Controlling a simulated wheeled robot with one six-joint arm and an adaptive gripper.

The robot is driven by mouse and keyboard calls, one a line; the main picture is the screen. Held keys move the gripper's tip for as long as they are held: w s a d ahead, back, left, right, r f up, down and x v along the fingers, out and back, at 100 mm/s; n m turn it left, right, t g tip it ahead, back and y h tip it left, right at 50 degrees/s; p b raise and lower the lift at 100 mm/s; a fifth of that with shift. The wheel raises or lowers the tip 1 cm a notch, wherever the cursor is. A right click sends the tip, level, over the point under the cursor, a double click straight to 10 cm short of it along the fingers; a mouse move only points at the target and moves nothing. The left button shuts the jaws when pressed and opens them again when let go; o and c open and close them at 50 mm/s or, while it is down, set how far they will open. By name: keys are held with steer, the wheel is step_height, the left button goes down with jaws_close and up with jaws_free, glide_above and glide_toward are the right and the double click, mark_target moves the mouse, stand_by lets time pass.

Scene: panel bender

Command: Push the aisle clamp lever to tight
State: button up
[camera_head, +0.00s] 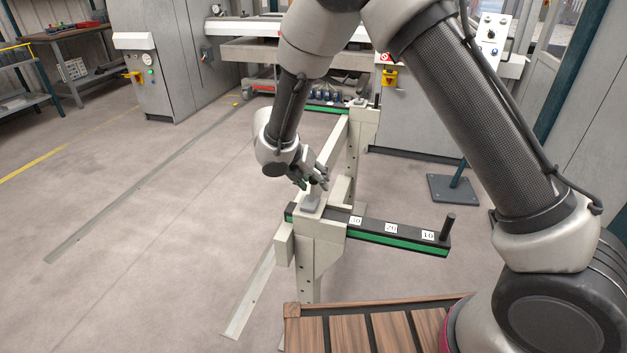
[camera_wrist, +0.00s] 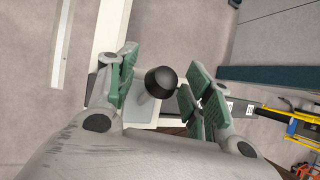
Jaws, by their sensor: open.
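The clamp lever shows in the wrist view as a round black knob (camera_wrist: 161,82) above a pale grey clamp body (camera_wrist: 142,108). In the head view the grey clamp block (camera_head: 311,204) sits on top of the near post, at the inner end of the numbered arm. My gripper (camera_head: 316,180) is just above it, pointing down. In the wrist view my gripper (camera_wrist: 160,74) is open, its green-padded fingers on either side of the knob. I cannot tell whether they touch it or how deep it sits between them. The knob is hidden by my fingers in the head view.
The black arm (camera_head: 390,231) with a green stripe and number labels reaches right to an upright black peg (camera_head: 447,226). A pale rail (camera_head: 333,142) runs back to a far post. A slatted wooden surface (camera_head: 370,325) is in front. Open floor (camera_head: 170,230) lies left.

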steer(key=v, duration=1.2)
steer(key=shift+f, duration=0.1)
steer(key=s+d+r+m+y, duration=0.1)
steer(key=s+d+r+m, duration=0.5)
steer(key=s+d+m, duration=0.2)
steer(key=s+d+r+m+y, duration=0.2)
steer(key=s+d+r+m, duration=0.4)
steer(key=s+d+m, duration=0.3)
steer(key=s+d+r+m+y, duration=0.1)
steer(key=s+d+r+m, duration=0.4)
steer(key=d+m, duration=1)
steer(key=s+d, duration=0.3)
steer(key=d, duration=0.2)
steer(key=shift+s+d+r+y, duration=0.3)
steer(key=shift+s+r+y, duration=0.1)
